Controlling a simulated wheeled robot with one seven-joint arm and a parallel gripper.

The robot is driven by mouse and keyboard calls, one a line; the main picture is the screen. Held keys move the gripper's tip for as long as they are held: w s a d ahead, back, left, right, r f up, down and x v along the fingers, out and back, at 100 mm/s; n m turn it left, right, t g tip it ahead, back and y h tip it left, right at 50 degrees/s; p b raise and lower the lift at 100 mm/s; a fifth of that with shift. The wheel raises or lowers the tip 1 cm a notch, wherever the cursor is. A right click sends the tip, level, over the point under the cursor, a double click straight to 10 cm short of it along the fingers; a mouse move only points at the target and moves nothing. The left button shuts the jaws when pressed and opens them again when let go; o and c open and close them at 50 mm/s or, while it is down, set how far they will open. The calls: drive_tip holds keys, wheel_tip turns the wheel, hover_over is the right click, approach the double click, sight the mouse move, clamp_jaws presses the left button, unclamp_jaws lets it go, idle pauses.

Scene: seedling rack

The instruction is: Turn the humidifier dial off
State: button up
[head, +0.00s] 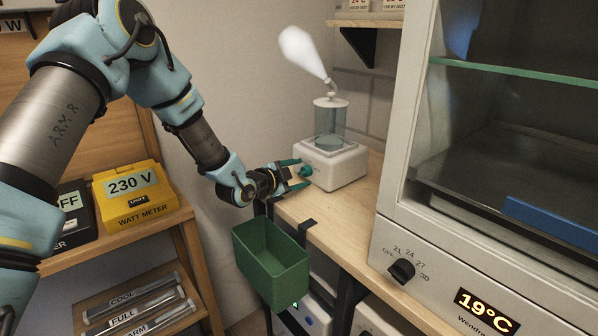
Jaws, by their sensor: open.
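The humidifier (341,167) has a white base and a clear tank with water in it. It stands on the wooden bench against the wall. A white plume of mist (302,52) rises from its nozzle. I cannot tell whether the fingers touch the dial. The dial's pointer and markings are too small to read.
A green bin (268,240) hangs at the bench's front edge below my gripper. A cabinet (440,240) with its own black knob (402,270) and a 19°C display stands at the right. A yellow watt meter (134,196) sits on the left shelf. A wall shelf is above the bench.

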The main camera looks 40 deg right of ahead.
clamp_jaws()
idle(0.6)
